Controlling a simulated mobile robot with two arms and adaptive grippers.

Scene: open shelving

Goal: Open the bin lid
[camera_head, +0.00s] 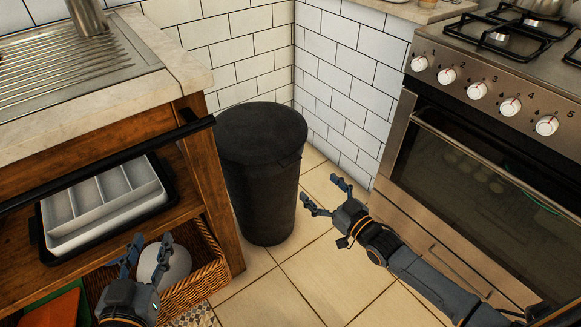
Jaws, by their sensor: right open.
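The bin (262,190) is a dark, round, tapered can standing upright in the tiled corner. Its flat black lid (262,131) lies shut on top. My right gripper (318,189) is open and empty, to the right of the bin, with its fingertips pointing up and left toward the bin's side. They look apart from the bin, below the lid's level in the picture. My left gripper (152,238) is open at the lower left, in front of the wooden unit's lower shelf and away from the bin.
A wooden sink unit (205,165) with a black rail (110,160) stands left of the bin. Its shelves hold a grey divided tray (105,200), a wicker basket (203,275) and a white round item (172,266). An oven (480,180) stands right. Tiled floor between is clear.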

